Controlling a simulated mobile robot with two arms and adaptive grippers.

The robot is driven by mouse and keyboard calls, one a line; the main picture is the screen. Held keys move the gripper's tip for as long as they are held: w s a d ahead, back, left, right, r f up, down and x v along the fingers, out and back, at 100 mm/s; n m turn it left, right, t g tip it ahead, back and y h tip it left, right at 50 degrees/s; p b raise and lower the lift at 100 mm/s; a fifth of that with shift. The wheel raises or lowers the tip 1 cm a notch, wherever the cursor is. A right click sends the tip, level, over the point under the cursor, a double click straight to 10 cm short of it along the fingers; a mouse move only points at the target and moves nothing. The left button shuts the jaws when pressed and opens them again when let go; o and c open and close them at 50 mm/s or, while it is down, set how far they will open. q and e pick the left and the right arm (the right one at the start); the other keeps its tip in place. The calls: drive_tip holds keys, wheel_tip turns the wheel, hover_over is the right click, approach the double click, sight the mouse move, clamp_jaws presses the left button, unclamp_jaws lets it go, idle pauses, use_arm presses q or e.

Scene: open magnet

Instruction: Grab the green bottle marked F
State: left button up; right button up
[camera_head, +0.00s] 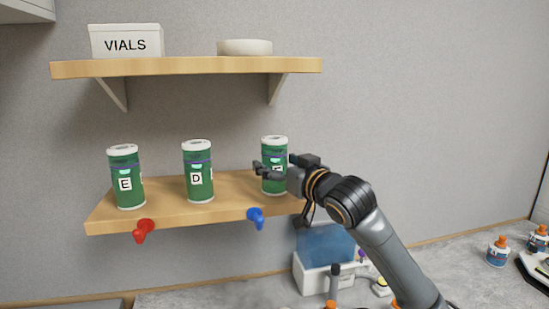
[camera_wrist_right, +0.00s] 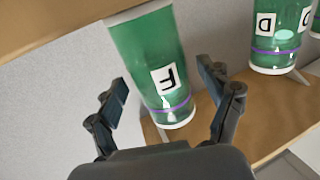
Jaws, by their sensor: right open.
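The green bottle marked F (camera_head: 274,153) stands upright at the right end of the lower wooden shelf in the head view, with its lower label partly hidden by my right gripper. My right gripper (camera_head: 262,171) is in front of it. In the right wrist view the bottle F (camera_wrist_right: 150,50) shows its label and purple band, and its end lies between the two open fingers of my right gripper (camera_wrist_right: 168,94). I see no grip on the bottle. Green bottle D (camera_head: 197,165) and green bottle E (camera_head: 125,180) stand to its left. My left gripper is not in view.
The lower shelf (camera_head: 165,212) has a red hook (camera_head: 143,230) and a blue hook (camera_head: 256,217) on its front edge. Above, an upper shelf (camera_head: 190,67) holds a VIALS box (camera_head: 126,42) and a bowl (camera_head: 244,47). A blue-and-white container (camera_head: 318,279) stands below my right arm.

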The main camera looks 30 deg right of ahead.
drive_tip(key=shift+w+a, duration=0.1)
drive_tip(key=shift+w, duration=0.7)
drive_tip(key=shift+s, duration=0.15)
drive_tip(key=shift+c, duration=1.3)
drive_tip(key=c, duration=1.3)
drive_tip(key=shift+r, duration=0.15)
drive_tip(key=shift+c, duration=0.2)
